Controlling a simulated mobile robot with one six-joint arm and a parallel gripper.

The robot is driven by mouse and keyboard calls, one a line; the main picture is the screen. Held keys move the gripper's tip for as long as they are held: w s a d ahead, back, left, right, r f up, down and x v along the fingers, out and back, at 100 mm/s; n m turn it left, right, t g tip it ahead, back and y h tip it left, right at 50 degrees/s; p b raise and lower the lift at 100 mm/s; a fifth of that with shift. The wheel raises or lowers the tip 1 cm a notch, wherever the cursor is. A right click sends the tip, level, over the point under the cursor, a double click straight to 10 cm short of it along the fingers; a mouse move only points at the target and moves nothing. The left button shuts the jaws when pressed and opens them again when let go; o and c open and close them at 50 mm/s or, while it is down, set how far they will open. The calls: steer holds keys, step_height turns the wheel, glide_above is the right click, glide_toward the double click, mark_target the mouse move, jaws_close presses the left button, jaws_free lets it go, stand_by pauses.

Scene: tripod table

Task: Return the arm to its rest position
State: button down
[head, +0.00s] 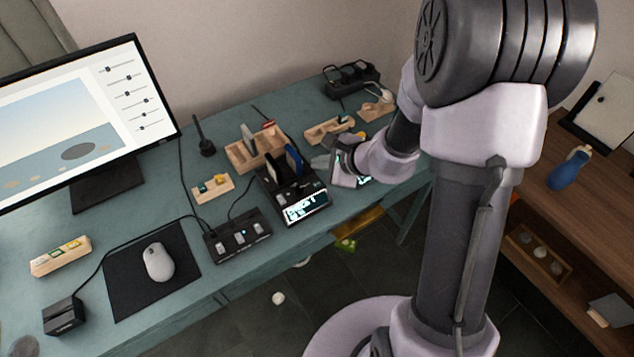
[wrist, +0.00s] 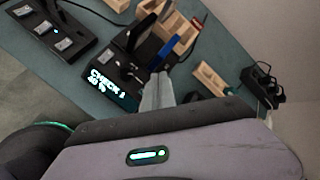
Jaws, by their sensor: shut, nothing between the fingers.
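My arm stands at the right of the head view and reaches left over the teal desk (head: 205,279). My gripper (head: 322,163) is over the desk's right part, just right of the black device with a lit display (head: 305,207). In the wrist view my gripper (wrist: 160,78) points at the area beside that device (wrist: 112,86). Its fingers are together with nothing seen between them. The exact gap between fingertips and desk items cannot be told.
A monitor (head: 75,115), mouse (head: 158,261) and switch box (head: 238,237) are on the left. Wooden trays (head: 248,152) and a power strip (head: 351,78) stand behind. A wooden shelf (head: 570,215) with a blue bottle (head: 568,168) is at right. Small objects (head: 278,298) lie on the floor.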

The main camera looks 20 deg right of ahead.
steer(key=s+a+r+n+g+y, duration=0.1)
steer(key=s+a+r+n, duration=0.45)
steer(key=r, duration=0.25)
steer(key=s+a+r+n+g+y, duration=0.1)
steer(key=s+a+r+n, duration=0.45)
steer(key=r, duration=0.25)
steer(key=s+d+r+n+h, duration=0.2)
steer(key=s+d, duration=0.1)
steer(key=s, duration=0.3)
steer(key=s+d+r+n+h, duration=0.1)
steer(key=s+d+n+h, duration=0.1)
steer(key=s, duration=0.5)
steer(key=shift+s+d+r+n+h, duration=0.15)
steer(key=shift+d+r+n+h, duration=0.2)
steer(key=shift+d+n, duration=0.45)
